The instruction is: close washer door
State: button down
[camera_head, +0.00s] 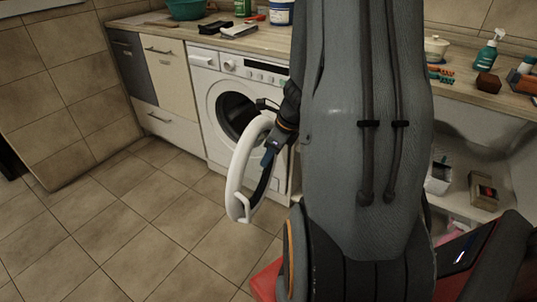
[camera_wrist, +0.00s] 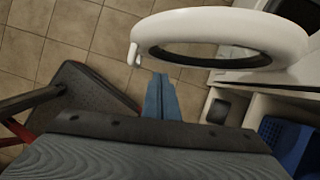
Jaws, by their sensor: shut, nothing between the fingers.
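The white washer (camera_head: 205,72) stands under the counter, its round opening (camera_head: 233,115) dark. Its white ring-shaped door (camera_head: 238,168) stands open, swung out into the room. In the wrist view the door (camera_wrist: 225,20) spans the upper right, with a small latch or handle piece at its left end. My gripper (camera_head: 267,160) has blue fingers and is beside the door, on its right in the head view. In the wrist view my gripper (camera_wrist: 160,82) is shut and empty, its tips just below the door's rim. I cannot tell whether they touch it.
Cream drawers (camera_head: 176,72) stand left of the washer. The wooden counter (camera_head: 215,38) holds bottles, a green bowl (camera_head: 186,9) and small items. An open shelf (camera_head: 470,200) lies to the right. The tiled floor (camera_head: 130,225) at left is clear.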

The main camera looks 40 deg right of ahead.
jog(key=w+a+f, duration=0.3)
jog(key=w+f, duration=0.1)
jog(key=shift+w, duration=0.4)
